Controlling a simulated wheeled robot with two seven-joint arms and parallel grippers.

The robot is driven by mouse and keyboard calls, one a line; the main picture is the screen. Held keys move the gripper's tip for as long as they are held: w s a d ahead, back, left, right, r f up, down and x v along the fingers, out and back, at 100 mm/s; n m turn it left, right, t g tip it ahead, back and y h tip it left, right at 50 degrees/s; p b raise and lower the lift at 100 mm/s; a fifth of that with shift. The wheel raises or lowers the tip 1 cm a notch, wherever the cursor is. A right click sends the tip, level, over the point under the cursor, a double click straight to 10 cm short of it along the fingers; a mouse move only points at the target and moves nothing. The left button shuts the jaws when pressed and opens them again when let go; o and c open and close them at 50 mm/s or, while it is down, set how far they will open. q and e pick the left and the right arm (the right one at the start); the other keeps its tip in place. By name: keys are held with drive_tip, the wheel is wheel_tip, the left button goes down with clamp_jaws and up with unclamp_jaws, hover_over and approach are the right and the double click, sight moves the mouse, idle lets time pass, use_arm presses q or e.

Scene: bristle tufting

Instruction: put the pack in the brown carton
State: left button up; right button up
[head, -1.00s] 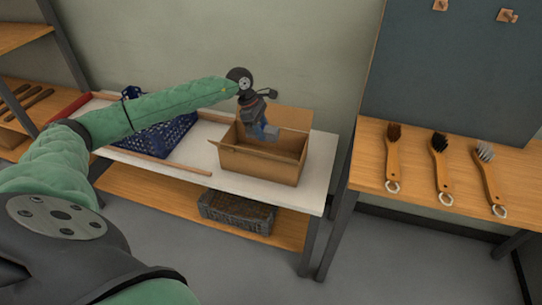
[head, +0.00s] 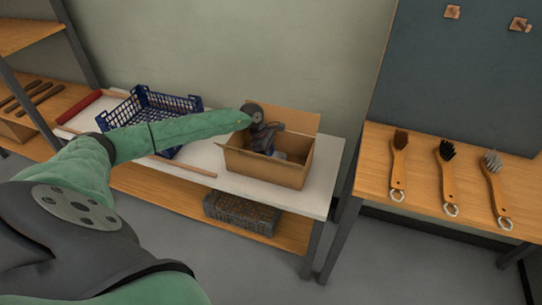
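The brown carton (head: 262,171) stands open on the white-topped bench, with its back flap raised. My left arm comes in from the left, and my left gripper (head: 272,152) reaches down into the carton. Its fingertips are hidden behind the carton's front wall, so I cannot see whether they are open or shut. A small blue-grey patch shows at the gripper inside the carton; I cannot tell whether it is the pack or part of the gripper. No pack is clearly visible elsewhere. My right gripper is not in view.
A blue crate (head: 183,103) stands left of the carton on the white bench (head: 318,190), behind my arm. Several wooden-handled brushes (head: 448,180) lie on the right bench. The white top right of the carton is clear.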

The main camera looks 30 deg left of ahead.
use_arm(q)
drive_tip(key=shift+f, duration=0.3)
drive_tip(key=o, duration=1)
drive_tip(key=shift+r, duration=0.1)
